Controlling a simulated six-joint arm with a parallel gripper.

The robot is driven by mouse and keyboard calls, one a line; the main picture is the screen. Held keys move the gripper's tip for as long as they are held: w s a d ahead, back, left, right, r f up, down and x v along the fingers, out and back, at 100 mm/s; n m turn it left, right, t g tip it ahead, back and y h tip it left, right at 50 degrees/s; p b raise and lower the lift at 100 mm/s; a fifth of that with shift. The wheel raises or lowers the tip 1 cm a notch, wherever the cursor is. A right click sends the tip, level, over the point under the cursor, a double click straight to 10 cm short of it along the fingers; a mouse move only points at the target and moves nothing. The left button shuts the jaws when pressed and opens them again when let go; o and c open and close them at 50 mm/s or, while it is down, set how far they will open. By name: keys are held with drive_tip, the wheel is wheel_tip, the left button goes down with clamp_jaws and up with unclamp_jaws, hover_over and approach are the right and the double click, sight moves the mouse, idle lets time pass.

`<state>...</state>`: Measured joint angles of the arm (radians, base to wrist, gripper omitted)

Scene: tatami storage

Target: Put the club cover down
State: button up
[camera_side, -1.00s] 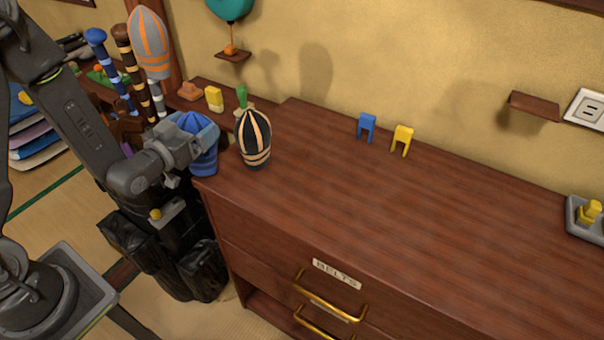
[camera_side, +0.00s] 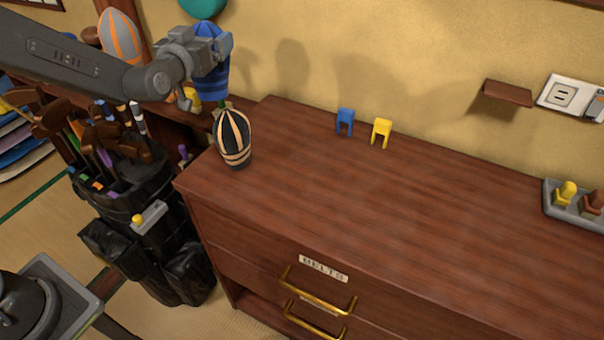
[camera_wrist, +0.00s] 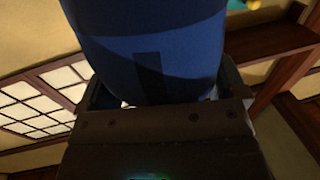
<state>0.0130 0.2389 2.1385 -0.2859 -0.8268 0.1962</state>
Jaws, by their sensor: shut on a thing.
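A blue striped club cover (camera_side: 212,76) is held in my gripper (camera_side: 204,50), upright in the side view and raised above the left back of the dark wooden cabinet (camera_side: 380,220). In the wrist view the blue cover (camera_wrist: 150,50) fills the space between the jaws, which are shut on its sides; its far end is out of frame. A black club cover with tan stripes (camera_side: 233,138) stands on the cabinet's left end, just below and right of the held one. A grey-and-orange cover (camera_side: 120,38) is at the back left.
A blue stand (camera_side: 345,121) and a yellow stand (camera_side: 381,132) are at the cabinet's back. A grey tray (camera_side: 572,207) holds small pieces at the right. A black golf bag (camera_side: 120,180) with clubs stands left of the cabinet. The cabinet top's middle is clear.

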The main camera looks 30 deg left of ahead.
drive_tip(key=w+d+f+m+h, duration=0.1)
drive_tip(key=d+f+m+h, duration=0.3)
drive_tip(key=d, duration=0.6)
drive_tip(key=w+d+f+m+h, duration=0.25)
drive_tip(key=d+h, duration=0.35)
drive_tip(key=d, duration=0.4)
wheel_tip(320, 180, down, 11)
drive_tip(key=g, duration=0.1)
drive_tip(key=shift+s, duration=0.45)
drive_tip(key=o, duration=0.7)
